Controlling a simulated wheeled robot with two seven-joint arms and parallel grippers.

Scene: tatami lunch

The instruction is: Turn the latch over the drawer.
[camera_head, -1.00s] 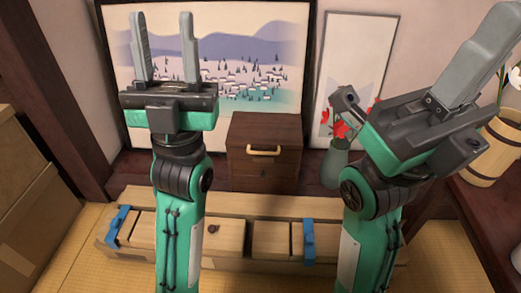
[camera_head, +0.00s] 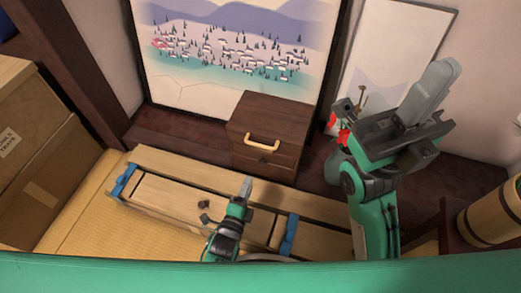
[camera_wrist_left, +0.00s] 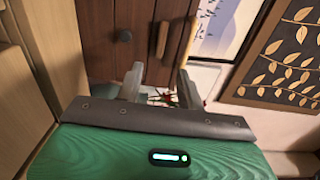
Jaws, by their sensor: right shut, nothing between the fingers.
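The dark brown wooden cabinet (camera_head: 268,110) stands behind the low light-wood bench. A pale handle (camera_head: 262,142) is on its front, with a small dark round piece (camera_head: 263,161) below it. I cannot tell whether that piece is the latch. In the left wrist view the cabinet is turned sideways, with the handle (camera_wrist_left: 162,38) and dark piece (camera_wrist_left: 124,35) beyond the fingers. My left gripper (camera_head: 246,187) is low before the cabinet, apart from it; its fingers (camera_wrist_left: 160,85) are spread and empty. My right gripper (camera_head: 437,90) is raised at the right, shut and empty.
The bench (camera_head: 165,205) has blue pieces (camera_head: 288,235) and a dark knob. Cardboard boxes (camera_head: 45,150) stand left, a wooden bucket (camera_head: 495,212) right. Red flowers (camera_head: 342,132) are partly hidden behind my right gripper. A landscape picture (camera_head: 230,60) stands behind.

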